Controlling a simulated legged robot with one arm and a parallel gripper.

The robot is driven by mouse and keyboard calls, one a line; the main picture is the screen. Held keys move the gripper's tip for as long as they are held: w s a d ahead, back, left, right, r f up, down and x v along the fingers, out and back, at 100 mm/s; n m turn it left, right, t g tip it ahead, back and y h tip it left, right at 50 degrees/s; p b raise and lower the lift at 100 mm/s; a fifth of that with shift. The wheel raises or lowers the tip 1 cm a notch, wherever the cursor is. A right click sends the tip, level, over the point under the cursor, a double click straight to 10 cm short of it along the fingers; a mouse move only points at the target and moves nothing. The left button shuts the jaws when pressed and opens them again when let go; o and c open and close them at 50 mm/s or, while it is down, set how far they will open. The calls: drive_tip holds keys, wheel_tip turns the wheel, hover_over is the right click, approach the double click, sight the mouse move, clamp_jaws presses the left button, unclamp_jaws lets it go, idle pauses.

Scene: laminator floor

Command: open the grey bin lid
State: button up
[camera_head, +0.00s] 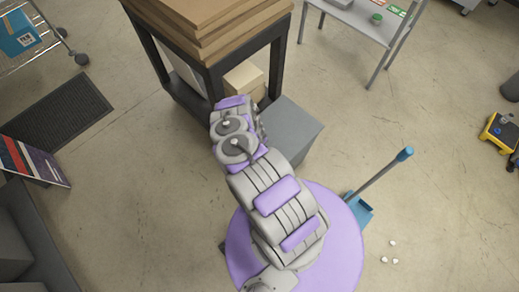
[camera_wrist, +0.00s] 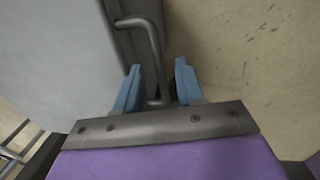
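The grey bin (camera_head: 290,130) stands beside the dark table frame in the head view, partly hidden behind my arm. Its lid looks shut from above. In the wrist view a large grey surface of the bin (camera_wrist: 55,50) fills the left side. A dark metal bar handle (camera_wrist: 153,50) sticks out from its edge and runs down toward my gripper. My gripper (camera_wrist: 158,78) has two blue fingers set apart, with the lower part of the handle between them. I see a gap at the right finger; contact at the left one is unclear. In the head view my fingertips are hidden.
A dark table (camera_head: 207,70) stacked with brown boards stands just behind the bin. A blue dustpan with a long handle (camera_head: 380,177) stands to the right, with small white scraps (camera_head: 384,259) nearby. The floor right of the bin is mostly clear.

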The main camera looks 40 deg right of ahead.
drive_tip(key=shift+c, duration=0.2)
clamp_jaws()
idle(0.4)
